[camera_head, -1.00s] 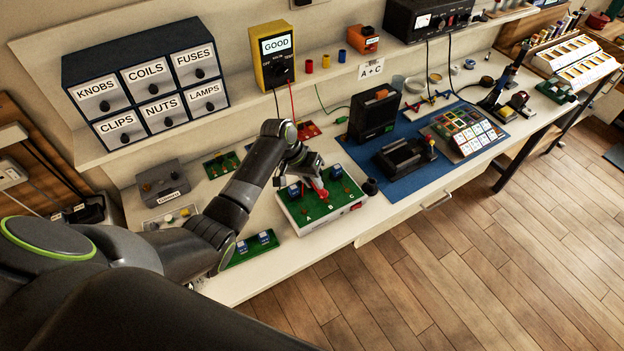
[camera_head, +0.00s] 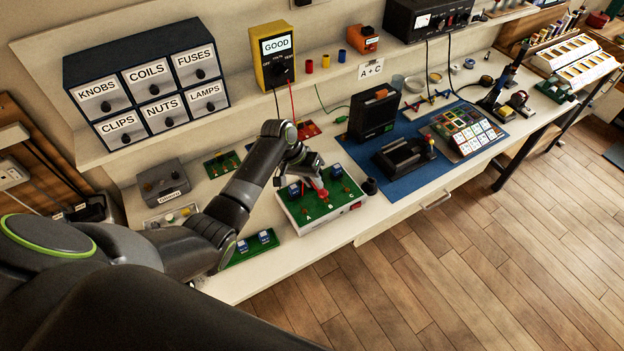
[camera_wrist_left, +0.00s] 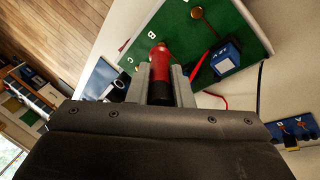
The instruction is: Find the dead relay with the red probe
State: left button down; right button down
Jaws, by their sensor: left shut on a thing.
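My left gripper (camera_head: 316,175) is over the green test board (camera_head: 319,211) on the bench. It is shut on the red probe (camera_wrist_left: 160,66), which has a dark lower body and shows between the fingers in the left wrist view. The board has letters A, B and C along its front edge. Blue relays stand on it, one at the left (camera_head: 293,190) and one at the back (camera_head: 336,171). In the head view the probe (camera_head: 323,192) is near B; I cannot tell whether its tip touches. The yellow meter (camera_head: 274,57) on the shelf reads GOOD. My right gripper is not in view.
Another green board (camera_head: 251,247) with blue relays lies left of the test board. A grey box (camera_head: 163,182) stands behind it. A black device (camera_head: 375,113) and a blue mat (camera_head: 416,172) are to the right. A labelled drawer cabinet (camera_head: 146,82) is on the shelf.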

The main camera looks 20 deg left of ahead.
pick_arm(q)
jog(key=shift+f, duration=0.3)
dwell(0.4)
jog(key=shift+f, duration=0.1)
dwell(1.6)
dwell(0.4)
notch_tip(320, 180, up, 5)
jog(key=p, duration=0.5)
jog(key=shift+p, duration=0.4)
dwell(0.8)
dwell(0.6)
